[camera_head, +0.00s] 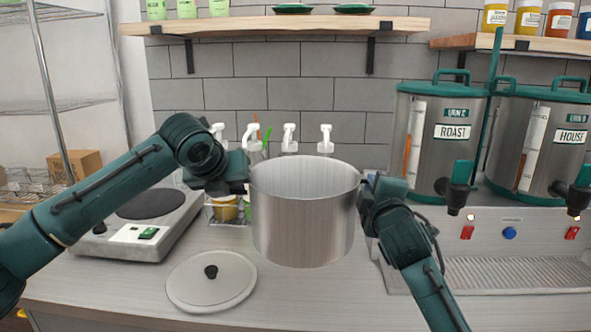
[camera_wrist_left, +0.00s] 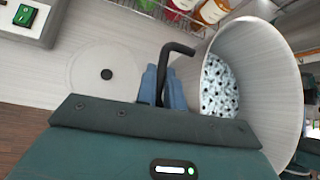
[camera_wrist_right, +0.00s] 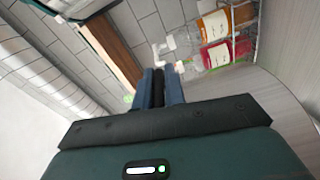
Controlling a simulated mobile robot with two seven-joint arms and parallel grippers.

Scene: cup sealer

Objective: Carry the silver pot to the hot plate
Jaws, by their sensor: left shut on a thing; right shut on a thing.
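The silver pot (camera_head: 305,225) is an open, upright cylinder in the middle of the head view. It appears held above the counter. The left wrist view shows its inner wall (camera_wrist_left: 270,80) and black-and-white speckled contents (camera_wrist_left: 218,90). My left gripper (camera_head: 243,187) is shut on the dark handle at its left side; the bent handle (camera_wrist_left: 178,50) shows between the fingers. My right gripper (camera_head: 368,190) is shut on the pot's right side, its handle mostly hidden by the fingers (camera_wrist_right: 160,88). The hot plate (camera_head: 150,204), with a dark round burner, is left of the pot, partly behind my left arm.
A round lid (camera_head: 211,281) with a black knob lies on the counter, front left of the pot. Pump bottles (camera_head: 289,140) and a wire rack of containers (camera_head: 227,209) stand behind. Two urns (camera_head: 436,130) (camera_head: 541,140) and a drip tray (camera_head: 510,274) are at the right.

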